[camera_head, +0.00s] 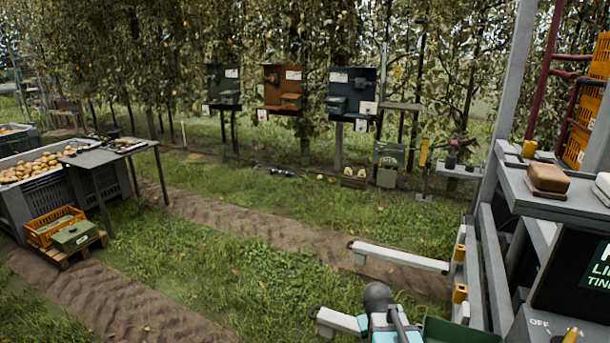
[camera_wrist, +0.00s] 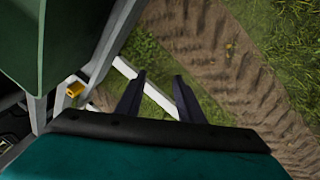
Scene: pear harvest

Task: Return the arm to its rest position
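In the wrist view my gripper (camera_wrist: 159,85) points down with its two dark fingers apart, and nothing shows between them but grass and pale bars below. In the head view part of my arm (camera_head: 385,318) shows at the bottom edge, teal with a dark rounded joint. The gripper's fingers cannot be made out there. A green bin (camera_head: 460,331) is just right of the arm in the head view, and a green surface (camera_wrist: 60,40) fills the upper left of the wrist view.
A grey machine frame stands at right, with pale bars (camera_head: 400,257) reaching out over the grass. A brown block (camera_head: 547,178) lies on its shelf. A grey table (camera_head: 110,153), a large crate (camera_head: 35,190) of pears and an orange crate (camera_head: 45,229) stand left. Grass in the middle is open.

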